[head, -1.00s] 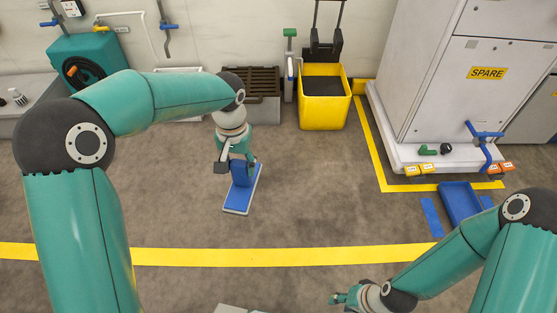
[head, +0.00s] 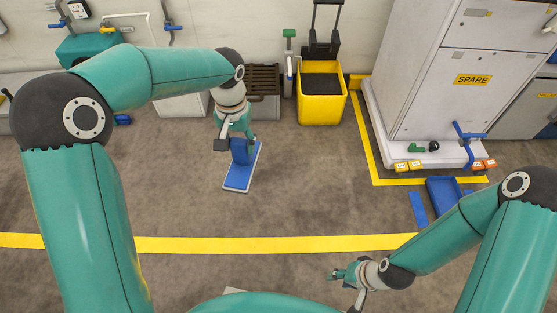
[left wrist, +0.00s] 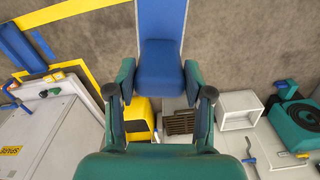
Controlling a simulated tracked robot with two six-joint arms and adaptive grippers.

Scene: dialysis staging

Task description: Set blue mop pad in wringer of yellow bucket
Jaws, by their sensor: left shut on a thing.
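The blue mop pad (head: 240,176) is a long flat blue piece with a pale edge and an upright blue block on it. My left gripper (head: 238,137) is shut on that block. In the left wrist view the block (left wrist: 160,68) sits between the two fingers, with the flat part behind it. I cannot tell whether the pad touches the floor. The yellow bucket (head: 322,108) stands against the wall, right of and beyond the pad, with a dark insert (head: 322,84) in its top. My right gripper (head: 340,273) is low in front, away from these; its jaws are unclear.
A brown slatted crate (head: 263,83) stands left of the bucket. A white SPARE cabinet (head: 425,95) stands to its right, edged by yellow floor tape. A blue tray (head: 441,193) lies before the cabinet. The floor between pad and bucket is clear.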

